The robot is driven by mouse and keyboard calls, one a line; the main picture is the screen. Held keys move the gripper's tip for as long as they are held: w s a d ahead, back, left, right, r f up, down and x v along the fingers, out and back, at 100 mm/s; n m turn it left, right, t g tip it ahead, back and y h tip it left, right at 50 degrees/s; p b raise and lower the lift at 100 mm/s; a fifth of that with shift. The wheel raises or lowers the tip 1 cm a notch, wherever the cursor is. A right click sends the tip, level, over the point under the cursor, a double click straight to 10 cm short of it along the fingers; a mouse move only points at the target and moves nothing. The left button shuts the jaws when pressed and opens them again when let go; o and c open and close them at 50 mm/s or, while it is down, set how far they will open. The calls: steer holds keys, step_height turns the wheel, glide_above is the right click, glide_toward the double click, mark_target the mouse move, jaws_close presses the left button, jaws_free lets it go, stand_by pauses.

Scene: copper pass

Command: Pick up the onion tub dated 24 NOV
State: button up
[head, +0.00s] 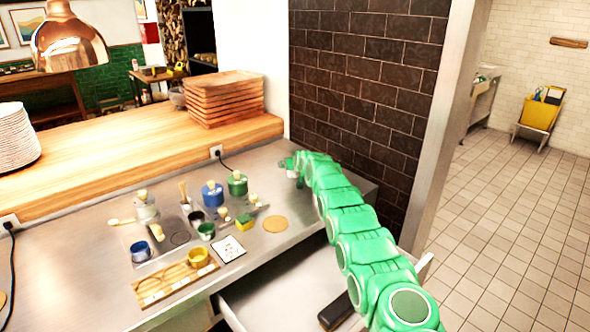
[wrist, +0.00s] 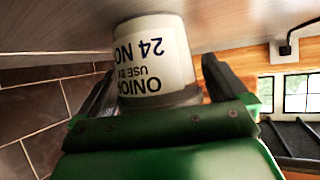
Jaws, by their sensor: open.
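A white tub (wrist: 155,55) fills the middle of the wrist view. Its label appears upside down and reads "ONION", "USE BY" and "24 NO", with the rest cut off at the curve. My gripper (wrist: 160,82) is open, with one dark finger on each side of the tub. I cannot tell whether either finger touches it. In the head view my green arm reaches over the counter to my gripper (head: 291,168) near the dark brick wall. Only a small pale bit of the tub shows there.
The steel counter (head: 75,245) holds several pots, including a blue pot (head: 212,194) and a green pot (head: 237,184), plus a wooden tray (head: 176,284). A brown tray stack (head: 226,98) stands on the wooden shelf behind. An open drawer (head: 275,305) is below.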

steer(key=shift+w, duration=0.2)
steer(key=shift+f, duration=0.1)
steer(key=c, duration=1.1)
